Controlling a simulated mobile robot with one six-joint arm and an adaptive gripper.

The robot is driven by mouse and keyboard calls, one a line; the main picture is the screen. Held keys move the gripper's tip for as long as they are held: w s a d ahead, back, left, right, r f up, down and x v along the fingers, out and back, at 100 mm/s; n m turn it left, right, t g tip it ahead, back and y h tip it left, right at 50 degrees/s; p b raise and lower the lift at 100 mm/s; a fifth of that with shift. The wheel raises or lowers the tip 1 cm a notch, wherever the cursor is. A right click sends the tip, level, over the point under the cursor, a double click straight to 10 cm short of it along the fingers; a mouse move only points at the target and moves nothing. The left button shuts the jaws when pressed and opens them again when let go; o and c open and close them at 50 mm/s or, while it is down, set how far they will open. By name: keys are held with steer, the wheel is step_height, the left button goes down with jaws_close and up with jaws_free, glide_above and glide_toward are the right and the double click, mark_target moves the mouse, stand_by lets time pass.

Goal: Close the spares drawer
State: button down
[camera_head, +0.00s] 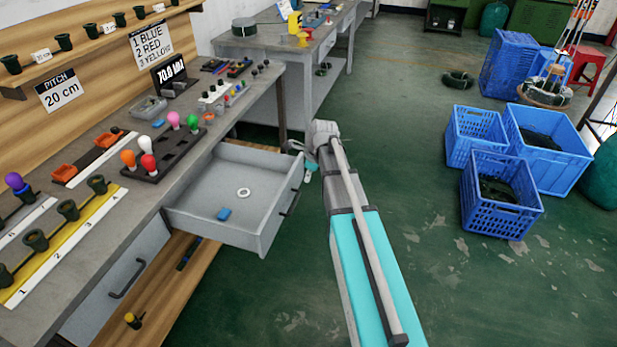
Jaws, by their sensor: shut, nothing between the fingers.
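The spares drawer (236,228) is pulled out from under the grey workbench, to the right of the bench front. A white ring (243,192) and a small blue block (224,213) lie inside it. Its front panel faces right and carries a dark handle (290,203). My gripper (308,176) is shut and empty, just right of the drawer front near its far corner. I cannot tell whether the fingertips touch the panel.
The workbench (190,160) holds bulbs in a dark rack, cups and signs. A second bench (270,47) stands behind. Blue crates (500,195) stand on the right; the green floor between is clear.

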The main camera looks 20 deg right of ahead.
mark_target(293, 184)
steer(key=w+a+f+b, duration=0.2)
steer(key=a+f+b, duration=0.1)
steer(key=w+a+f+b, duration=0.1)
steer(key=f, duration=0.1)
steer(key=shift+a, duration=0.15)
stand_by(0.6)
